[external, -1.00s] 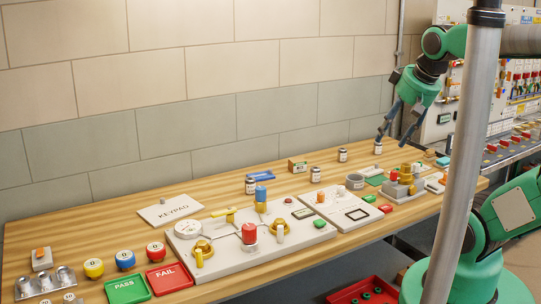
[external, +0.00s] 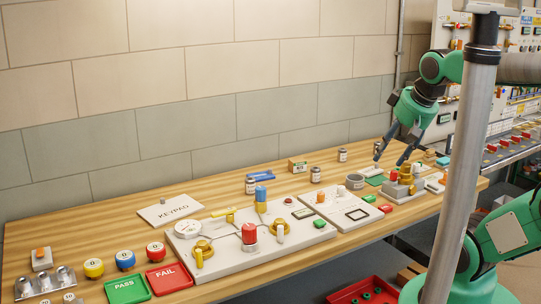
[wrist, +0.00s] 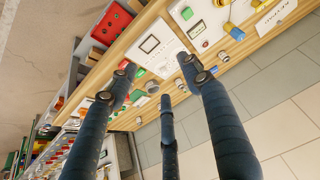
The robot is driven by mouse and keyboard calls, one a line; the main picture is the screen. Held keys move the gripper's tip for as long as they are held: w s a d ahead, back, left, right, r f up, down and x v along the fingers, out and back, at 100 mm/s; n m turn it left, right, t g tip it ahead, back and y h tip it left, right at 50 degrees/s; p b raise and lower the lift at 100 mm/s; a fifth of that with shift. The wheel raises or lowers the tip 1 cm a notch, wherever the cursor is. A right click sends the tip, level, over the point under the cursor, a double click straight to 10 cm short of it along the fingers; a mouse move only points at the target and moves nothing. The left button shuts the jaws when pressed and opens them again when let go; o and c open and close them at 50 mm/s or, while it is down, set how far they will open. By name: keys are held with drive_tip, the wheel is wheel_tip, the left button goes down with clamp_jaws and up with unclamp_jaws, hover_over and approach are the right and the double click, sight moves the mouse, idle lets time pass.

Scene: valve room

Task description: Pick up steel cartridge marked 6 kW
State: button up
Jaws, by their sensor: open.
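Several small steel cartridges with pale labels stand along the back of the wooden bench: one (external: 250,186) at the left, one (external: 315,174) beside the panels, one (external: 342,155) nearer the wall, and one (external: 378,146) partly hidden behind my gripper's finger. Their markings are too small to read, so I cannot tell which is 6 kW. My gripper (external: 389,160) is open and empty, pointing down over the right part of the bench. In the wrist view its dark fingers (wrist: 150,90) are spread, with small cylinders (wrist: 180,85) on the bench beyond them.
A grey round part (external: 355,181), a green pad (external: 376,180) and a grey block with brass pieces (external: 404,184) lie near my gripper. White panels (external: 250,240) with knobs fill the middle; the tiled wall (external: 220,120) is behind.

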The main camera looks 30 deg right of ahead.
drive_tip(key=shift+o, duration=0.4)
drive_tip(key=w+d+r+m+g+p, duration=0.1)
drive_tip(key=w+d+r+p, duration=0.15)
drive_tip(key=w+r, duration=0.4)
drive_tip(key=w+d+r+p, duration=0.2)
drive_tip(key=w+r+p, duration=0.15)
drive_tip(key=w, duration=0.65)
drive_tip(key=w+d+m+g+p, duration=0.1)
drive_tip(key=w+d+p, duration=0.3)
drive_tip(key=w, duration=0.5)
drive_tip(key=w+d+p, duration=0.3)
drive_tip(key=w+p, duration=0.1)
drive_tip(key=w, duration=0.4)
drive_tip(key=w+d+f+m+g+p, duration=0.1)
drive_tip(key=w+d+f+p, duration=0.3)
drive_tip(key=w, duration=0.3)
drive_tip(key=w+d+f+p, duration=0.2)
drive_tip(key=w+d+f, duration=0.3)
drive_tip(key=w+d, duration=0.15)
drive_tip(key=w+d+f+p, duration=0.3)
drive_tip(key=d+f, duration=0.1)
drive_tip(key=f, duration=0.3)
drive_tip(key=w+d+f+m+g+p, duration=0.1)
drive_tip(key=w+d+f+p, duration=0.2)
drive_tip(key=w+d+f, duration=0.1)
wheel_tip(320, 180, down, 3)
drive_tip(key=shift+w+d+r+m+h, duration=0.1)
drive_tip(key=shift+w+d+m+h, duration=0.2)
drive_tip(key=shift+d, duration=0.5)
